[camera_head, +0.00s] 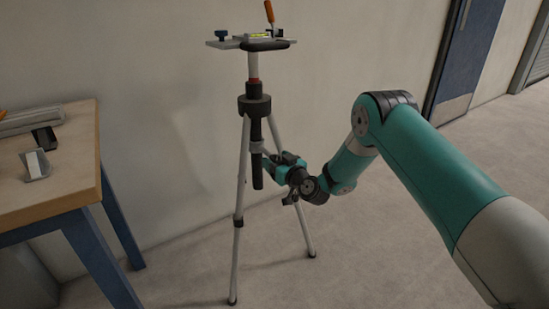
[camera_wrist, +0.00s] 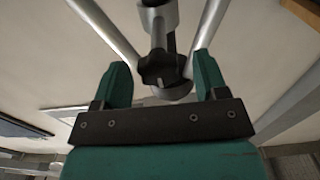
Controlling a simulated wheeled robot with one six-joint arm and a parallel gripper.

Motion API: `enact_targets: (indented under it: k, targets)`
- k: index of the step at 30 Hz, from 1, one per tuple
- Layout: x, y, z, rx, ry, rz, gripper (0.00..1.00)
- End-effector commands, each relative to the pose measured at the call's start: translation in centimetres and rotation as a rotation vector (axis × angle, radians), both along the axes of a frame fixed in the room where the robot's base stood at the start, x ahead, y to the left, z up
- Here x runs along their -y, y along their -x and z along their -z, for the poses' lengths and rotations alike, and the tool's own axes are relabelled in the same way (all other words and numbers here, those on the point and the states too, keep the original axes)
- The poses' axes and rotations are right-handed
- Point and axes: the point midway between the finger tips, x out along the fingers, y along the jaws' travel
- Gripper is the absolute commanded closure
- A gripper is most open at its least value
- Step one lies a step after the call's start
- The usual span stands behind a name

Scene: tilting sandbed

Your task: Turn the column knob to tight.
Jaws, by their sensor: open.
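The tripod (camera_head: 254,105) stands upright on the floor with its legs spread. Its column knob looks like the black lobed knob (camera_wrist: 159,68) in the wrist view, beside the pale metal column. My gripper (camera_wrist: 161,63) is open, with its two teal fingers on either side of the knob and visible gaps to both. I cannot tell how deep the knob sits between the fingers. In the head view my gripper (camera_head: 272,160) is beside the tripod's centre, right of the dark hanging handle. The knob is hidden there, and no tight marking is readable.
The tripod's top plate (camera_head: 223,43) carries a yellow level and an orange-handled tool. A wooden table (camera_head: 80,175) with blue legs and metal items stands at the left. The wall is close behind the tripod. The floor at the right is clear.

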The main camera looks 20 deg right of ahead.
Motion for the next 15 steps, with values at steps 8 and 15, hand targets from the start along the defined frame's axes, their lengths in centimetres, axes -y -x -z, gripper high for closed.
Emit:
enact_targets:
  k: [8, 15]
  targets:
    - [-0.28, -0.89, -0.02, -0.001, -0.001, 0.002, 0.34]
    - [-0.26, -0.87, -0.03, -0.002, -0.002, 0.002, 0.52]
